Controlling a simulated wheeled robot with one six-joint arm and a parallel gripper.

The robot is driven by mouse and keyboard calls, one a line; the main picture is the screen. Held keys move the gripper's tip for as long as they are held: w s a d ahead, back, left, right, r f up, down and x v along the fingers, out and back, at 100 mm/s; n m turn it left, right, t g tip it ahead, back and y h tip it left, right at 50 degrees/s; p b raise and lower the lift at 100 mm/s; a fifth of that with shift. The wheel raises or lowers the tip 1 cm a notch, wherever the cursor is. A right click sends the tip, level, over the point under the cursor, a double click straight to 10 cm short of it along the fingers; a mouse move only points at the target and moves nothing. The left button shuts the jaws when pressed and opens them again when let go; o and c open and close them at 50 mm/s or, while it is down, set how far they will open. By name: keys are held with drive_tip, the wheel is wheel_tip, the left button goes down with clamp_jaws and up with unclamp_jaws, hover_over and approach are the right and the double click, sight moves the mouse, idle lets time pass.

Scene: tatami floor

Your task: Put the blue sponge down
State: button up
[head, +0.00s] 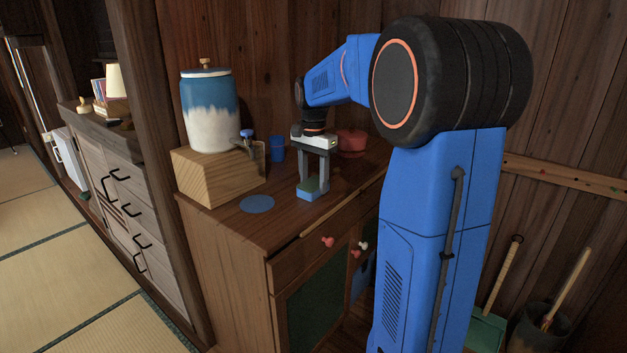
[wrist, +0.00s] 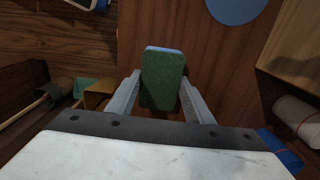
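The blue sponge (head: 309,192) has a green top face and blue sides. It is over the wooden cabinet top near its front edge; I cannot tell whether it touches the wood. My gripper (head: 314,178) points down with its two grey fingers on either side of the sponge. In the wrist view the sponge (wrist: 162,78) fills the gap between the fingertips of my gripper (wrist: 161,90), which look closed against its sides. A flat blue disc (head: 257,203) lies on the cabinet top (head: 230,222), left of the sponge. The disc also shows in the wrist view (wrist: 235,8).
A wooden block (head: 218,178) bearing a blue-and-white jar (head: 207,110) stands at the back left. A blue cup (head: 277,149) and a red pot (head: 352,140) stand behind the gripper. Bare wood lies between the disc and the sponge.

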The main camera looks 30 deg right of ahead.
sight(314, 182)
drive_tip(key=shift+o, duration=1.4)
drive_tip(key=shift+r, duration=0.15)
wheel_tip(314, 182, up, 12)
drive_tip(key=s+a+f+n+t, duration=0.1)
drive_tip(key=s+a+f+n, duration=0.3)
drive_tip(key=s, duration=0.4)
drive_tip(key=s+a+f+n+t, duration=0.1)
drive_tip(key=s+a+f+n, duration=0.15)
drive_tip(key=s+a, duration=0.55)
drive_tip(key=s+a+f+n+t, duration=0.2)
drive_tip(key=s+f+n, duration=0.5)
drive_tip(key=s+f, duration=0.5)
drive_tip(key=shift+s+a+t, duration=0.4)
drive_tip(key=shift+s+a, duration=0.5)
drive_tip(key=shift+s, duration=0.25)
drive_tip(key=shift+n, duration=0.25)
